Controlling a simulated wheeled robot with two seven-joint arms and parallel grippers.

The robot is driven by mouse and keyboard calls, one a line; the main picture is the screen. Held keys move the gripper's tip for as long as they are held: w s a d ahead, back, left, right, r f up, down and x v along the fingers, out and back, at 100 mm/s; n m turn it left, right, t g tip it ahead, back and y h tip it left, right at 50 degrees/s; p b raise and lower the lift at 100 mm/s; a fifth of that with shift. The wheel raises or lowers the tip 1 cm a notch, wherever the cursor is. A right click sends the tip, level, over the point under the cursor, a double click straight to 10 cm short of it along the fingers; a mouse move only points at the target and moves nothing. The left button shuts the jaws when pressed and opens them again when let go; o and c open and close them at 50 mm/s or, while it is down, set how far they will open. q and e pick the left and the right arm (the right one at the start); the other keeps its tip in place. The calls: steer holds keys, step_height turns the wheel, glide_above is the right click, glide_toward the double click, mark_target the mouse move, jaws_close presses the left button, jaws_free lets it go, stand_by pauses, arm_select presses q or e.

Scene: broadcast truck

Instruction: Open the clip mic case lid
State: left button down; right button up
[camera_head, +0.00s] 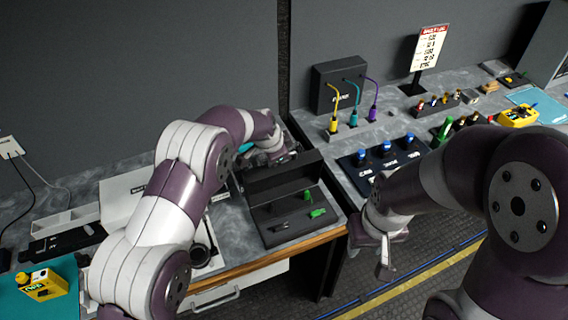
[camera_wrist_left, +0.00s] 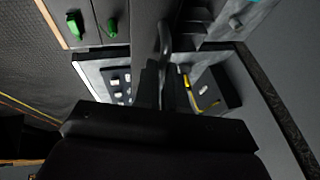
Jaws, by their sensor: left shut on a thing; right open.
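The clip mic case (camera_head: 290,222) is a dark box on the grey counter, with green and black clip pieces inside. Its lid (camera_head: 284,172) stands raised at the back of the case. My left gripper (camera_head: 272,156) is at the lid's upper edge, partly hidden by my left arm. In the left wrist view the left gripper (camera_wrist_left: 166,88) is shut at the dark lid, by a grey curved piece (camera_wrist_left: 165,42); the exact contact is hard to see. The green pieces (camera_wrist_left: 75,24) also show there. My right gripper (camera_head: 376,250) is open and empty, right of the case, beyond the counter's front edge.
A dark box with yellow, teal and purple plugs (camera_head: 338,86) stands behind right. A panel with blue knobs (camera_head: 386,152) lies right of the case. A black headset-like ring (camera_head: 203,252) lies left of it. A yellow box (camera_head: 44,286) is at far left.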

arm_select(q)
steer(key=shift+w+r, duration=0.1)
steer(key=shift+w, duration=0.2)
steer(key=c, duration=1.2)
jaws_free()
steer(key=shift+s+a+r+b, duration=0.15)
steer(key=shift+r+b, duration=0.1)
steer(key=shift+b, duration=0.15)
steer(key=shift+b+v, duration=1.9)
steer(key=shift+v, duration=4.1)
